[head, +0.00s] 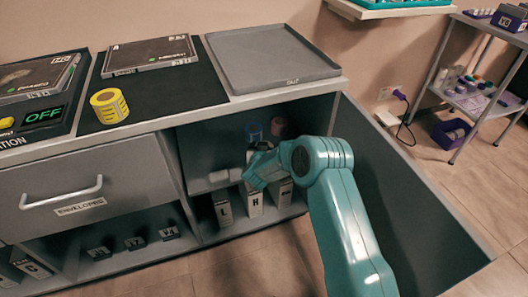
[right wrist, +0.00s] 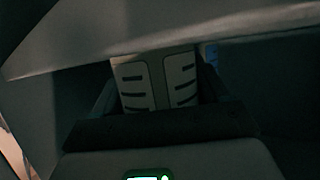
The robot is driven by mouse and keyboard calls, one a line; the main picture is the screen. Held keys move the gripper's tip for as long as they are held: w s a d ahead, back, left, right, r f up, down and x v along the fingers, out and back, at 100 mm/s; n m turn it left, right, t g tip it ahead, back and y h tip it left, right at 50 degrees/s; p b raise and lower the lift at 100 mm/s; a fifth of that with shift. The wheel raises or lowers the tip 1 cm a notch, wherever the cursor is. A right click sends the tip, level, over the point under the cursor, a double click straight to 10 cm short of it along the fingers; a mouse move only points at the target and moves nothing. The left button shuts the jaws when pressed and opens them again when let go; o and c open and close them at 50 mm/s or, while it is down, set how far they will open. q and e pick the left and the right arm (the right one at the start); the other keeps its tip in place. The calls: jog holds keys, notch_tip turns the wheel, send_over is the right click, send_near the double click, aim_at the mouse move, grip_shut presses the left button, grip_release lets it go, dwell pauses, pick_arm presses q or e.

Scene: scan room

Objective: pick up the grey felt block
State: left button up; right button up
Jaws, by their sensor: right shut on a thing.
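My right arm reaches into the open cabinet, and my right gripper (head: 256,166) is at its upper shelf. In the right wrist view its two pale, slotted fingers (right wrist: 160,85) stand close together. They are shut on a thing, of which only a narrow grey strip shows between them. It appears to be the grey felt block, but the fingers hide most of it. I cannot tell whether it is clear of the shelf. My left gripper is not in view.
A blue roll (head: 254,132) and a reddish roll (head: 278,126) are at the back of the shelf. A pale piece (head: 222,175) lies left of the gripper. Lettered boxes (head: 223,208) stand below. The open door (head: 400,190) bounds the right side; the counter edge (head: 240,104) hangs above.

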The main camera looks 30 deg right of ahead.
jog(key=shift+r, duration=0.1)
notch_tip(320, 180, up, 10)
jog(key=p, duration=0.4)
jog(key=shift+p, duration=0.3)
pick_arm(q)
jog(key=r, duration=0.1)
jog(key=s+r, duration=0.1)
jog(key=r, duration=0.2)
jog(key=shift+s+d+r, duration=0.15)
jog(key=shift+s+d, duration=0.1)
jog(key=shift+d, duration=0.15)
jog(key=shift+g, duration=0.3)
